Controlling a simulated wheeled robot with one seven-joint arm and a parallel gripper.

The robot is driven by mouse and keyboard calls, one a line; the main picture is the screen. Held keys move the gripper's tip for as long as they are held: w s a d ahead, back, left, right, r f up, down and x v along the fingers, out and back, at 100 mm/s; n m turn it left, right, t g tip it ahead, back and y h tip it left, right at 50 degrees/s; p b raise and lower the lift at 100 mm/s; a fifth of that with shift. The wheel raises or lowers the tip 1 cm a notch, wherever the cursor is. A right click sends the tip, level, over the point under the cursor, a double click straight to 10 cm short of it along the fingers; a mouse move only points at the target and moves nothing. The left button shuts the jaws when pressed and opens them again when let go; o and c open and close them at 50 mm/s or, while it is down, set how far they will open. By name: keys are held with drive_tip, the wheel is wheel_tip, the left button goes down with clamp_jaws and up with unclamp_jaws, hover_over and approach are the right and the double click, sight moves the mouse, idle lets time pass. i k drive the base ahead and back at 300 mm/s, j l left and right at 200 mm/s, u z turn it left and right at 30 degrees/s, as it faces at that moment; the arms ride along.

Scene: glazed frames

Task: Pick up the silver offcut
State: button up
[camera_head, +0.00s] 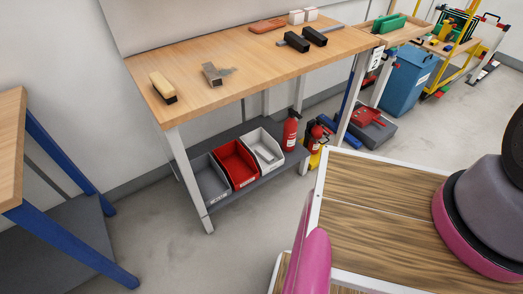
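A small silver-grey block-like piece (211,75), which looks like the silver offcut, lies on the wooden workbench top (240,88), near the front edge and left of its middle. A flat grey triangular piece (228,71) lies right beside it; I cannot tell whether the two are joined. My gripper is not in view. Pink and grey parts at the right and bottom edges look like my own arm or body, well apart from the offcut.
A wooden-backed brush (162,86) lies left of the offcut, and black-headed tools (297,42) lie to its right. Bins (236,163) and a fire extinguisher (290,130) are on the lower shelf. A blue-legged table (60,155) stands at left. Floor (160,225) between is clear.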

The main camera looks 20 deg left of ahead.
sight(214, 77)
drive_tip(key=u, duration=1.4)
drive_tip(key=i+j, duration=0.15)
drive_tip(key=j, duration=0.2)
drive_tip(key=i+j, duration=0.1)
drive_tip(key=j, duration=0.25)
drive_tip(key=i+j, duration=0.15)
drive_tip(key=j, duration=0.15)
drive_tip(key=i+j, duration=0.15)
drive_tip(key=j, duration=0.2)
drive_tip(key=j+z, duration=0.1)
drive_tip(key=z, duration=0.4)
drive_tip(key=j+z, duration=0.1)
drive_tip(key=z, duration=0.35)
drive_tip(key=j+z, duration=0.1)
drive_tip(key=z, duration=0.4)
drive_tip(key=j+z, duration=0.15)
drive_tip(key=z, duration=0.3)
